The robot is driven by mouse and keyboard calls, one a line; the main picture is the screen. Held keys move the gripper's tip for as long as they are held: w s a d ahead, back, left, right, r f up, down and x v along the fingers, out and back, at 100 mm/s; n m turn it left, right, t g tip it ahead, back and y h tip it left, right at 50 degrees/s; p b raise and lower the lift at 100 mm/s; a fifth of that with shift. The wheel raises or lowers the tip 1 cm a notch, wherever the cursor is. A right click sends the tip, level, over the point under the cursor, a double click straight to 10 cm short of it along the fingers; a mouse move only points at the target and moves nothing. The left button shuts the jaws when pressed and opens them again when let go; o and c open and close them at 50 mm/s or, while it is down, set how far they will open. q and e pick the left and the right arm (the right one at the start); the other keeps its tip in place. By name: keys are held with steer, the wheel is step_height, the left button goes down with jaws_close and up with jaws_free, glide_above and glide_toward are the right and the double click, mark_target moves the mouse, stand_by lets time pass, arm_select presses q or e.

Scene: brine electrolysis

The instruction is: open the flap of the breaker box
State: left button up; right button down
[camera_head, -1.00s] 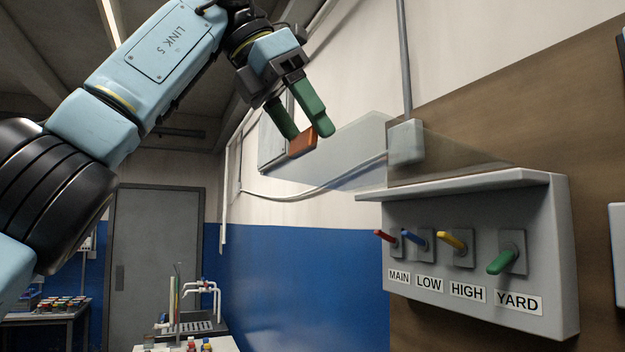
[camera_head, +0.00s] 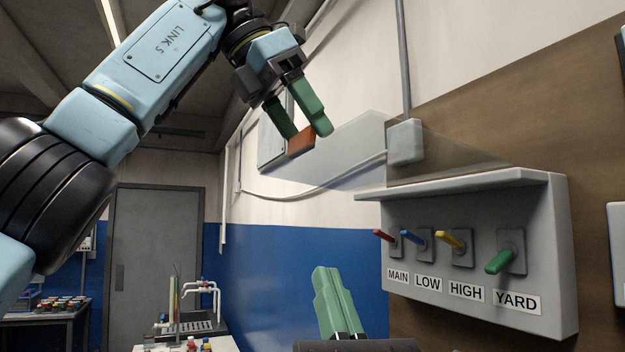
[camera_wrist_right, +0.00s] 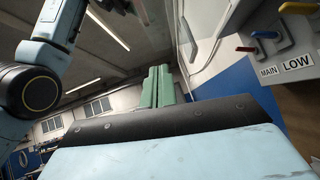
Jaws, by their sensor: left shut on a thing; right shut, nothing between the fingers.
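The breaker box (camera_head: 480,268) is a grey wall box with a red lever (camera_head: 384,237), a blue lever (camera_head: 411,238), a yellow lever (camera_head: 450,239) and a green lever (camera_head: 499,262), labelled MAIN, LOW, HIGH and YARD. Its clear flap (camera_head: 352,150) is raised above the levers and sticks out to the left. My left gripper (camera_head: 300,133) is shut on the flap's orange-brown tab (camera_head: 301,143). My right gripper (camera_head: 333,274) is shut and empty, left of and below the levers. It also shows in the right wrist view (camera_wrist_right: 158,72), with the red and blue levers at the upper right.
A grey conduit box (camera_head: 405,142) sits on the wall behind the flap. A bench with glassware (camera_head: 196,300) stands low in the background, left of my right gripper. A grey door (camera_head: 155,255) is at the back. The space before the levers is clear.

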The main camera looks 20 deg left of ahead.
arm_select(q)
steer(key=shift+d, duration=0.1)
arm_select(e)
glide_toward(306, 161)
steer(key=w+a, duration=0.3)
steer(key=r, duration=0.2)
steer(key=shift+w+d+r+n+y, duration=0.15)
steer(key=shift+d+r+n+y, duration=0.1)
steer(key=shift+r+n+y, duration=0.1)
steer(key=shift+r, duration=0.6)
